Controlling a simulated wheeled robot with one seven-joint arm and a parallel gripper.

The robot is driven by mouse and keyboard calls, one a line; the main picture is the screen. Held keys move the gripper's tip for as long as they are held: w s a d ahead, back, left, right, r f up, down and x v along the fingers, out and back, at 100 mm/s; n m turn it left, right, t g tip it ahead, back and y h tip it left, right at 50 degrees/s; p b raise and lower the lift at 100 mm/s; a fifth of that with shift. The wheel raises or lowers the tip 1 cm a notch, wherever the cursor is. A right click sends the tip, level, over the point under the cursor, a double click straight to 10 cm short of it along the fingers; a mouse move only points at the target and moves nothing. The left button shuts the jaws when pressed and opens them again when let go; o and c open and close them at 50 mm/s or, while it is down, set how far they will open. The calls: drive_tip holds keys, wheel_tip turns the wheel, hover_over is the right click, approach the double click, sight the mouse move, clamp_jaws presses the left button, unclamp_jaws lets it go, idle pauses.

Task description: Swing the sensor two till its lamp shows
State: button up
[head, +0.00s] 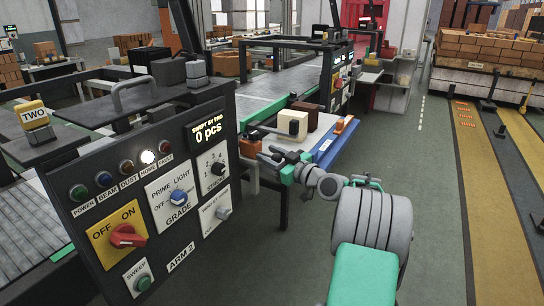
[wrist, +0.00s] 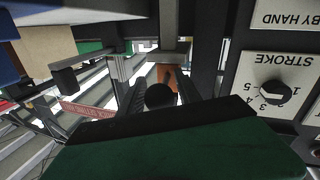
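A yellow-topped block marked TWO (head: 33,115) stands at the left on a dark plate behind the control panel (head: 72,226); I cannot tell if it is the sensor itself. The panel's lamp row has a bright white HOME lamp (head: 147,157); the blue BEAM lamp (head: 104,179) and the others look dull. My gripper (head: 268,150) is right of the panel, near a small orange block (head: 250,144). In the wrist view, my gripper (wrist: 161,88) has its dark fingers apart. A black round knob (wrist: 160,95) shows between them, touching or not I cannot tell.
The panel has a red OFF/ON switch (head: 123,236), a PRIME/LIGHT switch (head: 178,196) and a STROKE dial (head: 217,168), also in the wrist view (wrist: 272,92). A cream block (head: 292,124) stands on the shelf beyond my gripper. Open floor (head: 440,200) lies to the right.

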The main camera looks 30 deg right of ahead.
sight(280, 160)
drive_tip(key=shift+o, duration=1)
drive_tip(key=v, duration=0.8)
